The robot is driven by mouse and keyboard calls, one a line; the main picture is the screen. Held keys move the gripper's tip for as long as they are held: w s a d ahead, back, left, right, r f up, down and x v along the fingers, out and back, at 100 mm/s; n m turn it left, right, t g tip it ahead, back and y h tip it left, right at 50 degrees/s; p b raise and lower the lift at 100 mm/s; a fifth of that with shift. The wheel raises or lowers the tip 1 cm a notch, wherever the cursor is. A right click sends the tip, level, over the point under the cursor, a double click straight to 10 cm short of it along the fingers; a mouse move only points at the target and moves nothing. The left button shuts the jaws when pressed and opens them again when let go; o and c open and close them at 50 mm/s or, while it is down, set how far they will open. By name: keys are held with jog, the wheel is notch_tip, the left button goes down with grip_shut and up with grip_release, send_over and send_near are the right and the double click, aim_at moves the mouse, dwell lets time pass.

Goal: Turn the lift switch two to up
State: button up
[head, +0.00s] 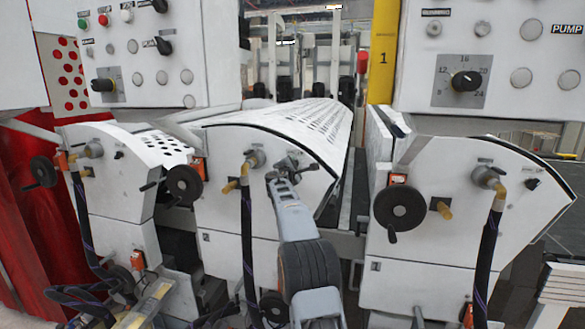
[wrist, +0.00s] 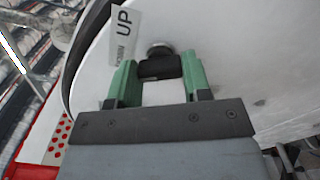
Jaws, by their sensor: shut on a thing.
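Lift switch two is a small black knob (wrist: 160,64) on a pale round base, set in the white panel in the wrist view. My gripper (wrist: 158,72) has its green fingers on either side of the knob and is shut on it. A white label reading "UP" (wrist: 124,32) sits beside the knob, and its smaller print is too blurred to read. In the head view my gripper (head: 288,165) is at the upper right of the middle machine unit's white front (head: 240,205). There it hides the switch, so the knob's setting is hard to tell.
A black handwheel (head: 184,186) and a brass fitting with a black hose (head: 247,240) stand left of my gripper. Another handwheel (head: 400,208) is on the right unit. A yellow post (head: 383,60) rises behind. Control panels hang above on both sides.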

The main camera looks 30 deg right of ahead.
jog(key=shift+f+b, duration=0.1)
jog(key=shift+b, duration=0.2)
jog(key=shift+m+b, duration=3.3)
jog(key=shift+m, duration=2.5)
jog(key=o, duration=0.9)
